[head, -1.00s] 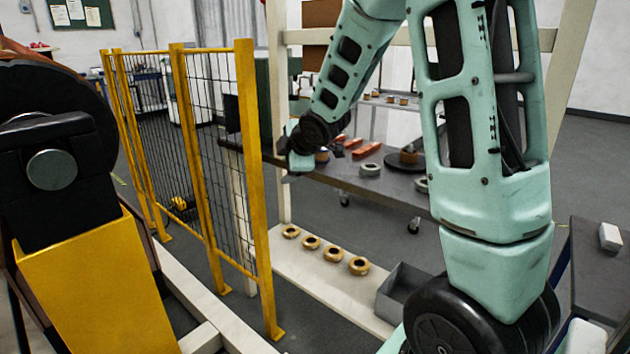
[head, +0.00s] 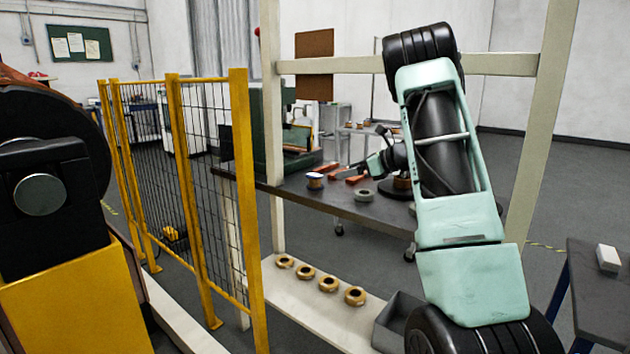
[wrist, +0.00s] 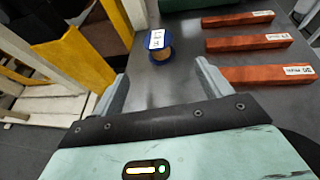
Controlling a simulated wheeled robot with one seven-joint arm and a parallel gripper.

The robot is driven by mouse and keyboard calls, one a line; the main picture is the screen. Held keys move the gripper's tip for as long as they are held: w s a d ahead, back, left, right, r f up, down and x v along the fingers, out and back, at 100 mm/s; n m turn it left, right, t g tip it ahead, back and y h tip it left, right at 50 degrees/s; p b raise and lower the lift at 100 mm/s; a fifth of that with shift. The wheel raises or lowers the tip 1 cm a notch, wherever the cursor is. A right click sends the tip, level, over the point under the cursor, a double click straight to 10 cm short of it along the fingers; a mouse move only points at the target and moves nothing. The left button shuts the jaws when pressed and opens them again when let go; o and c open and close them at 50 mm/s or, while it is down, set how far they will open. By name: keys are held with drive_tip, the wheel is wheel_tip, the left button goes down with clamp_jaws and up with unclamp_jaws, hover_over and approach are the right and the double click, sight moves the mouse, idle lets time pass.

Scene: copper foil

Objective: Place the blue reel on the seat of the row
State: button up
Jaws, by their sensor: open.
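The blue reel (head: 315,181), with a pale label on top and copper winding, stands upright near the left end of the dark bench (head: 345,202). In the wrist view the blue reel (wrist: 158,46) is ahead of and between my open fingers, apart from them. My gripper (head: 366,155) is to the right of the reel in the head view; in the wrist view my gripper (wrist: 163,80) is empty. A row of several copper-coloured coils (head: 329,284) lies on the pale low shelf (head: 312,307). I cannot make out a distinct seat there.
Red-orange bars (wrist: 248,42) lie right of the reel. A grey bin (head: 396,318) closes the row's right end.

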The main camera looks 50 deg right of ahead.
sight(323, 177)
drive_tip(key=p+x, duration=0.1)
drive_tip(key=x, duration=0.6)
drive_tip(key=shift+w, duration=0.1)
drive_tip(key=shift+p+x, duration=1.1)
drive_tip(key=shift+x, duration=1.75)
drive_tip(key=shift+r, duration=0.1)
drive_tip(key=c, duration=1.1)
drive_tip(key=shift+c, duration=0.2)
wheel_tip(323, 177, up, 10)
